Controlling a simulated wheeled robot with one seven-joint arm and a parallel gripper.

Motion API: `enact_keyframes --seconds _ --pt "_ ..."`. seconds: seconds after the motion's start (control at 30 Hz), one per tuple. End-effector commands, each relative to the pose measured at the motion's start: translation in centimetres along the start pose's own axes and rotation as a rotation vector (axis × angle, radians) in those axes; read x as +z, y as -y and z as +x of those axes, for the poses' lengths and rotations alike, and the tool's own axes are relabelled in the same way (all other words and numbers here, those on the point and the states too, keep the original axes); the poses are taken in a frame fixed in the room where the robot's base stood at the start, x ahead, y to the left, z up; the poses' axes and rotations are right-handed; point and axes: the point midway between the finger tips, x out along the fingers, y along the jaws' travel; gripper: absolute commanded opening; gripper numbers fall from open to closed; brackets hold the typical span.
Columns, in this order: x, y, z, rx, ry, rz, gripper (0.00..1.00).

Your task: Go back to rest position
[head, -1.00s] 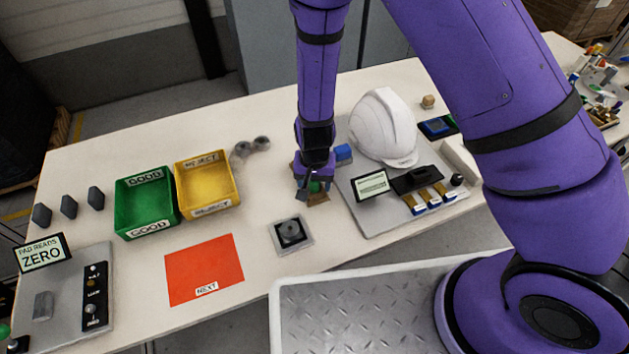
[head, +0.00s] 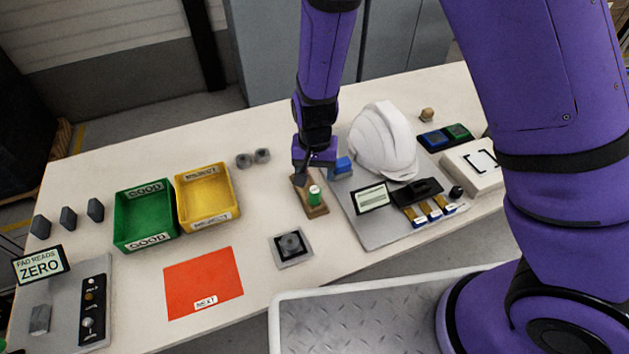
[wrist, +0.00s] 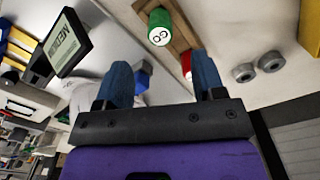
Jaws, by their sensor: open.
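My gripper (head: 302,182) hangs over the far part of a small wooden block (head: 310,206) on the table, left of the grey plate with the white helmet shell (head: 384,142). In the wrist view its two blue fingertips (wrist: 165,80) are apart with nothing held between them. A green cylinder with a white top (head: 314,195) stands on the wooden block. The wrist view shows the green cylinder (wrist: 159,27) and a red piece (wrist: 187,62) in the block, the red one partly behind a finger. Whether a finger touches the block, I cannot tell.
A blue block (head: 342,167) stands close to the right of my gripper. A green GOOD bin (head: 146,240), a yellow bin (head: 208,221) and an orange mat (head: 204,284) lie to the left. A black-and-grey fixture (head: 291,247) sits in front. Two grey rings (head: 253,158) lie behind.

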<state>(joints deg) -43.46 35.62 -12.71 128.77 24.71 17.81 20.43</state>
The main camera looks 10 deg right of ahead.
Motion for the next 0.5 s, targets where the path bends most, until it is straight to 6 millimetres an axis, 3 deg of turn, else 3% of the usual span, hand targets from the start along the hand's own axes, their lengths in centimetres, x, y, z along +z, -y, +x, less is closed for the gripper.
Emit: enact_keyframes --seconds 0.4,0.5 --pt "-0.1 -0.1 -1.7 -0.003 0.0 0.0 0.63" --pt "-0.3 -0.4 -3.0 -0.019 -0.001 -0.002 0.63"
